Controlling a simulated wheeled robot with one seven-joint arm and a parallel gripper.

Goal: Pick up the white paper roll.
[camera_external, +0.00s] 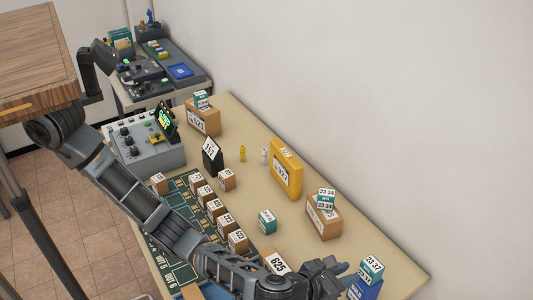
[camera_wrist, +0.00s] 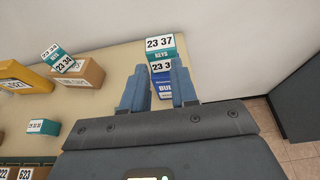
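A small upright white item (camera_external: 264,155) stands near the wall edge of the table in the external view, beside a small yellow item (camera_external: 242,153). It may be the white paper roll, but it is too small to tell. It does not show in the wrist view. My gripper (camera_external: 338,268) is over the near right end of the table, well away from it. In the wrist view my gripper (camera_wrist: 158,80) has its two fingers apart with nothing held. Beyond the fingers are a teal box marked 23 37 (camera_wrist: 160,44) and a blue box (camera_wrist: 162,88).
A yellow package (camera_external: 286,168) stands right of the white item, and a black 352 sign (camera_external: 213,154) is to its left. A teal box (camera_external: 267,221) and rows of numbered cartons (camera_external: 221,222) occupy the front. The wall runs close behind.

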